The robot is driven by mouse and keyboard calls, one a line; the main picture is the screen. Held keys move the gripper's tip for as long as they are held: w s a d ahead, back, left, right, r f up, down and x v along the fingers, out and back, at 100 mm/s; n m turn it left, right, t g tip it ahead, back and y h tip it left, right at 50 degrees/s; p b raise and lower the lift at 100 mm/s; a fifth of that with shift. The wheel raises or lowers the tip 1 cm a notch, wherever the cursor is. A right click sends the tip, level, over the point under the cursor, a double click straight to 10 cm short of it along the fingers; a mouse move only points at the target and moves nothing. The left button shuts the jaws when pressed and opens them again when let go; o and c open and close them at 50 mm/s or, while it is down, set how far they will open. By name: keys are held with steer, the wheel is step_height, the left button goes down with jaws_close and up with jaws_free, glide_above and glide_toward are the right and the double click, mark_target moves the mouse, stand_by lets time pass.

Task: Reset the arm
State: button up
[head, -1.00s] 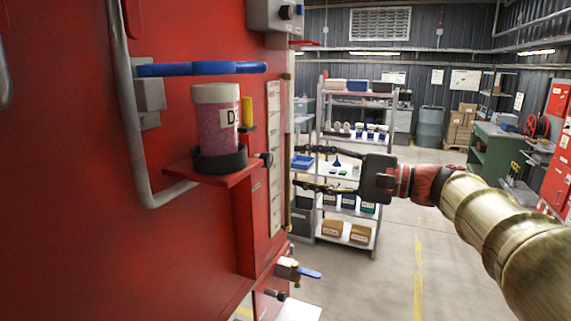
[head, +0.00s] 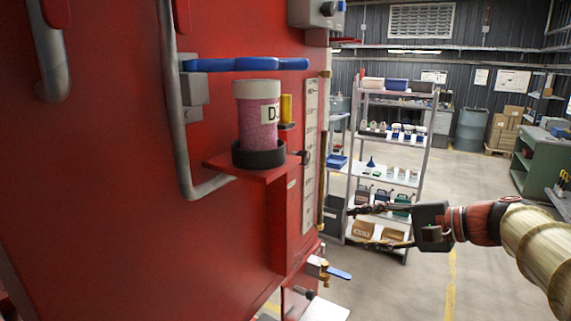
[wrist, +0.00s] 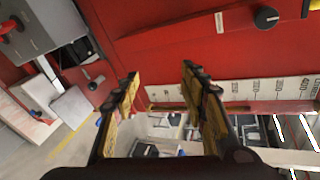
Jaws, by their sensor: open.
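My gripper (head: 368,228) is in the right half of the head view, with its arm coming in from the lower right. Its two fingers are apart and point left toward the red panel (head: 110,200). Nothing is between them. In the wrist view the open fingers (wrist: 160,80) reach toward the red panel and its marked gauge strip, and no object is held. In the head view the gripper appears in front of the lower part of a shelf rack (head: 417,150).
A jar of pink grains (head: 258,122) stands in a black ring on a red ledge (head: 262,172). A blue lever (head: 245,64) is above it. A small blue-handled valve (head: 338,273) sticks out low on the panel. Open floor lies right of the rack.

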steer(key=s+d+f+n+g+h+b, duration=0.1)
steer(key=s+f+n+g+h, duration=0.45)
steer(key=s+f, duration=1.1)
steer(key=s+a+f+n+t+h+b, duration=0.2)
steer(key=s+f+n+h, duration=0.2)
steer(key=s, duration=0.5)
steer(key=shift+f+n+h, duration=0.3)
steer(key=shift+n+h, duration=0.15)
steer(key=shift+n, duration=0.1)
